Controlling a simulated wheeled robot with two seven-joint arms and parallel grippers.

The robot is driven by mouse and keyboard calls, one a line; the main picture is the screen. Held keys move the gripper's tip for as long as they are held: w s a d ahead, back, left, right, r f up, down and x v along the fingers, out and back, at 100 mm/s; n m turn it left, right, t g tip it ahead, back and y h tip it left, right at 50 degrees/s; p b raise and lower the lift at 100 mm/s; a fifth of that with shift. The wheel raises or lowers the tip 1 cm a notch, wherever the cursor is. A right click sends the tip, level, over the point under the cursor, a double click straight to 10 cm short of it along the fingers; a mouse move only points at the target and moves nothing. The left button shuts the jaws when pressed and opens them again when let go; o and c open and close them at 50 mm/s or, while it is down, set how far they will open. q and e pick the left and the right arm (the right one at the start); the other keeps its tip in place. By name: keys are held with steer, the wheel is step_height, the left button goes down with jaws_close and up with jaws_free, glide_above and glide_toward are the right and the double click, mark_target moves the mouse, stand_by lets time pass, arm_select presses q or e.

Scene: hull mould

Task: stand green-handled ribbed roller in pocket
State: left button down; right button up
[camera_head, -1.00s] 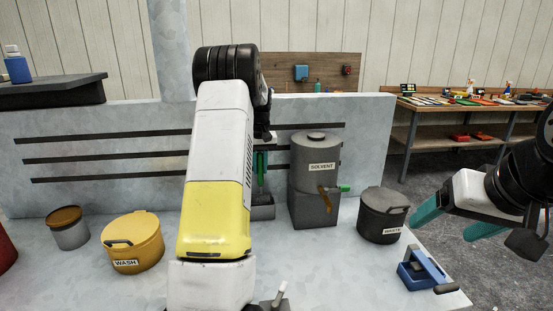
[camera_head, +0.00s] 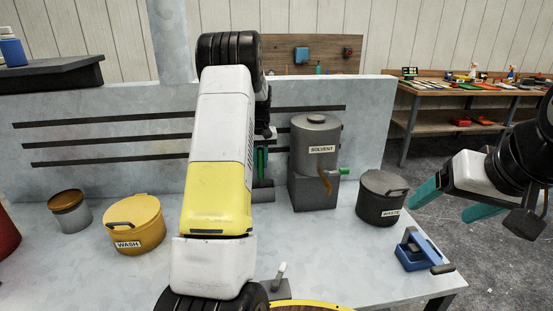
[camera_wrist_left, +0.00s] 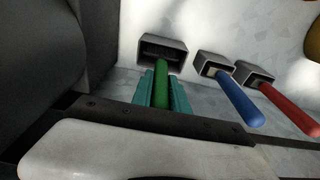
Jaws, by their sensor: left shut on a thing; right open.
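The green-handled roller (camera_wrist_left: 162,88) is held by its handle between the teal fingers of my left gripper (camera_wrist_left: 161,92) in the left wrist view. Its far end meets a grey box-shaped pocket (camera_wrist_left: 180,45); the ribbed head is hidden, and I cannot tell how deep it sits. In the head view my left gripper (camera_head: 260,163) is at the back wall behind my arm, with a sliver of green between its fingers and the grey pocket (camera_head: 263,193) below. My right gripper (camera_head: 450,202) is open and empty beyond the table's right side.
Blue (camera_wrist_left: 238,100) and red (camera_wrist_left: 285,107) handles stand in two neighbouring pockets. The solvent can (camera_head: 315,160) with its tap is just right of the left gripper. A waste bin (camera_head: 380,205), yellow wash pot (camera_head: 137,225) and blue clamp-like tool (camera_head: 415,252) stand on the table.

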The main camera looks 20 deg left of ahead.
mark_target(260, 148)
arm_select(q)
steer(key=shift+f, duration=0.1)
steer(key=shift+f, duration=0.5)
steer(key=c, duration=1.2)
jaws_free()
steer(key=r, duration=0.5)
steer(key=s+r, duration=0.1)
steer(key=r, duration=0.2)
steer(key=shift+d, duration=0.2)
steer(key=s+d+r+m+t+h, duration=0.1)
steer(key=s+d+r, duration=0.4)
steer(key=s+r, duration=0.25)
steer(key=s+d+r+m+t+h, duration=0.1)
steer(key=s+d+r+m+t, duration=0.1)
steer(key=s+d+r, duration=0.5)
steer(key=s+d+f+m+t, duration=0.1)
steer(key=s+d, duration=0.2)
steer(key=s, duration=0.7)
steer(key=s+d+f+m+t, duration=0.1)
steer(key=s+d+f, duration=0.1)
steer(key=s, duration=0.8)
steer(key=shift+d+m+h, duration=0.4)
steer(key=shift+d, duration=0.35)
